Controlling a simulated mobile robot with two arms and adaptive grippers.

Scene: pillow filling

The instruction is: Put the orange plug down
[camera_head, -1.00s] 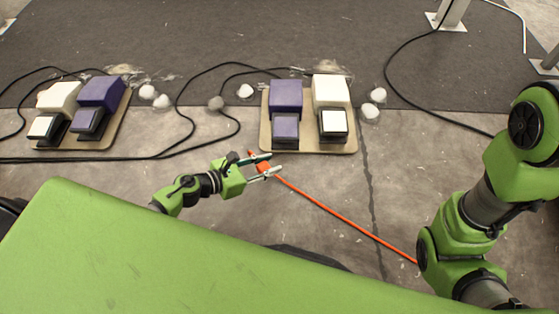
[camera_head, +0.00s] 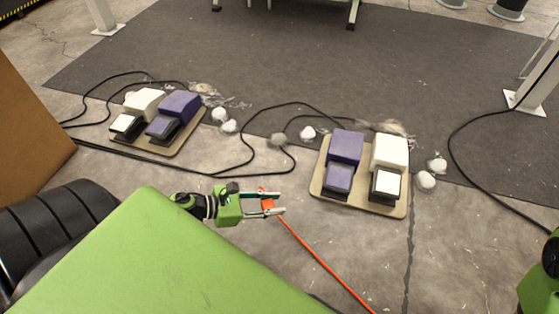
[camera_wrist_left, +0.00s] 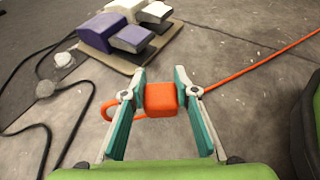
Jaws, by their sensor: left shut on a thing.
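The orange plug (camera_head: 268,205) is a small block on an orange cable (camera_head: 322,262). My left gripper (camera_head: 266,204) is shut on the plug, above the grey concrete floor. In the left wrist view the plug (camera_wrist_left: 161,99) sits between the two teal-lined fingers of the gripper (camera_wrist_left: 161,108), and its cable loops at the left and runs off to the upper right. The height of the plug over the floor is hard to tell. My right gripper is not seen; only a part of my right arm shows at the right edge.
A pedal board (camera_head: 330,198) with purple and white pedals lies right of the gripper; another board (camera_head: 150,145) lies at the upper left. Black cables (camera_head: 235,172) and white lumps (camera_head: 308,133) lie around them. A brown panel (camera_head: 25,130) stands at the left. Bare floor lies in front.

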